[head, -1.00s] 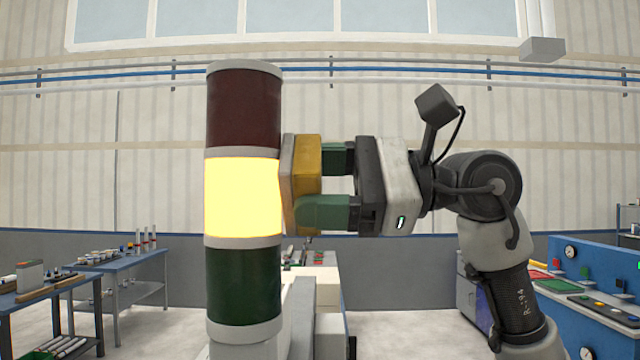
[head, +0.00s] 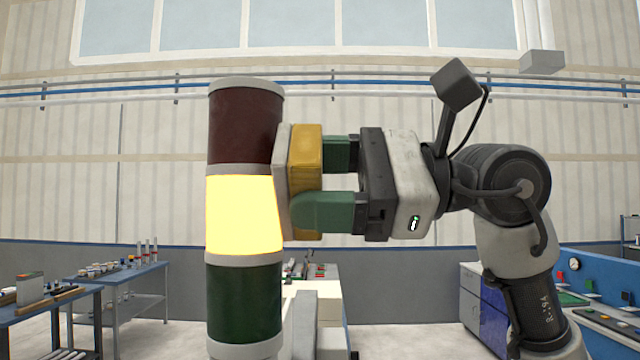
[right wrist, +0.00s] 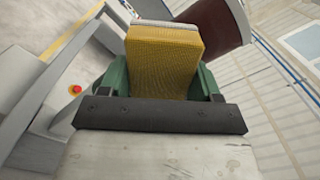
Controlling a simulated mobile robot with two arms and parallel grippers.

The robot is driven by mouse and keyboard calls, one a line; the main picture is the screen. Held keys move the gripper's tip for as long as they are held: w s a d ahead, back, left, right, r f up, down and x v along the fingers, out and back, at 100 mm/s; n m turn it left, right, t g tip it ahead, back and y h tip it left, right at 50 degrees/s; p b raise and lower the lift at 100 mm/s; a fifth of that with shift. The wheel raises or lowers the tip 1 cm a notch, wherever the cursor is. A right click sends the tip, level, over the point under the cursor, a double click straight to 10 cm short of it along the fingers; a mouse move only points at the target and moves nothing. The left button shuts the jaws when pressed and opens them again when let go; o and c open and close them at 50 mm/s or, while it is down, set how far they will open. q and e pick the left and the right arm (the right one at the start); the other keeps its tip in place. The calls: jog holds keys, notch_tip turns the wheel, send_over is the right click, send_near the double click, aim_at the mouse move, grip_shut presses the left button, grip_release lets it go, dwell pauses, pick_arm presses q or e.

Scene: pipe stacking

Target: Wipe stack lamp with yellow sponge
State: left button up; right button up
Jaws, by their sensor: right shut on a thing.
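The stack lamp (head: 244,215) stands upright left of centre in the head view. It has a dark red section on top, a lit yellow section in the middle and a green section below, with grey rings between. My right gripper (head: 322,182) is shut on the yellow sponge (head: 306,160), which has a pale layer on its lamp side. The pale face is at the lamp's right side, beside the lower red and the yellow sections, and appears to touch it. In the right wrist view the sponge (right wrist: 165,60) sits between the green fingers, with the red section (right wrist: 215,22) beyond. My left gripper is not in view.
Blue worktables with small parts (head: 125,275) stand at the left. A blue control bench (head: 600,290) stands at the right behind my right arm. Pale machine parts (head: 305,310) lie behind the lamp. The space above the gripper is clear up to the wall pipes.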

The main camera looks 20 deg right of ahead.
jog(key=shift+w+d+p, duration=0.25)
jog(key=shift+w+p, duration=0.1)
jog(key=shift+w, duration=0.65)
jog(key=shift+w+d+p, duration=0.25)
jog(key=shift+w+p, duration=0.1)
jog(key=shift+w, duration=0.6)
jog(key=shift+b+v, duration=0.4)
jog(key=shift+v, duration=2.55)
jog(key=shift+r, duration=0.1)
jog(key=v, duration=0.3)
jog(key=shift+a, duration=0.1)
